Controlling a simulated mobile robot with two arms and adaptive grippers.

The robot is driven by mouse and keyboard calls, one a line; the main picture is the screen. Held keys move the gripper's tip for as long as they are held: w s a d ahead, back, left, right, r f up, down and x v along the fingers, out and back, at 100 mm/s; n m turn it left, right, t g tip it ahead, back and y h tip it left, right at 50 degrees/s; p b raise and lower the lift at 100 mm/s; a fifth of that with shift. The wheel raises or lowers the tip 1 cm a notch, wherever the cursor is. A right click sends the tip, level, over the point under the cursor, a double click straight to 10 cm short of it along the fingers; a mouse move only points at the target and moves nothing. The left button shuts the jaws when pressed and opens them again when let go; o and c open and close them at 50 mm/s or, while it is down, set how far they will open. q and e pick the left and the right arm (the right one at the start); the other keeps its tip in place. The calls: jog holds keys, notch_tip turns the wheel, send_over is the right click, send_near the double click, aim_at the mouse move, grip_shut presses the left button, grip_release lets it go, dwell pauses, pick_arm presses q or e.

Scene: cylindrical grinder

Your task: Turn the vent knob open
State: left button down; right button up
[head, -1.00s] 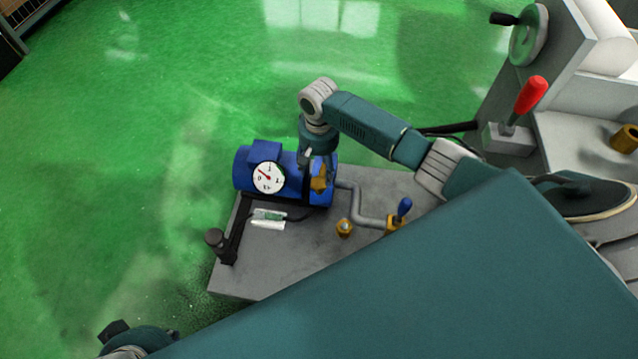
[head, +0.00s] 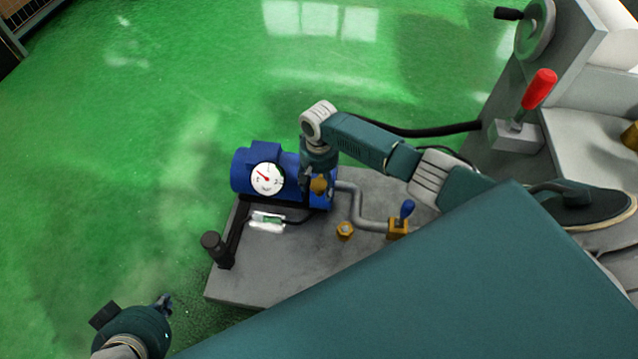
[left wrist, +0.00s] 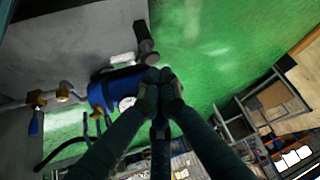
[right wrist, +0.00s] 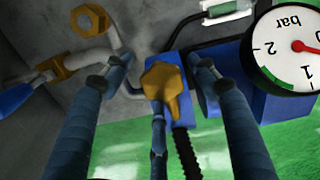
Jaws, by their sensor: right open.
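The brass vent knob (head: 319,185) sits on the near right end of the blue tank (head: 240,172). In the right wrist view the knob (right wrist: 165,88) is near the middle, on a blue block. My right gripper (right wrist: 160,70) is open, one finger on each side of the knob, with gaps visible; I cannot tell its exact depth. In the head view my right gripper (head: 312,172) is over the knob end, fingers partly hidden. My left gripper (head: 163,302) is at the lower left, away from the tank; in the left wrist view its fingertips (left wrist: 160,76) are together, empty.
A round gauge (head: 267,179) faces up from the tank. A grey bent pipe (head: 357,208), a blue-handled valve (head: 405,210), a brass nut (head: 345,230) and a black post (head: 215,248) stand on the grey plate (head: 290,265). A red lever (head: 540,88) is right. Green floor is clear.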

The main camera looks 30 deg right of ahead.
jog(key=c, duration=1.1)
jog(key=shift+a, duration=0.1)
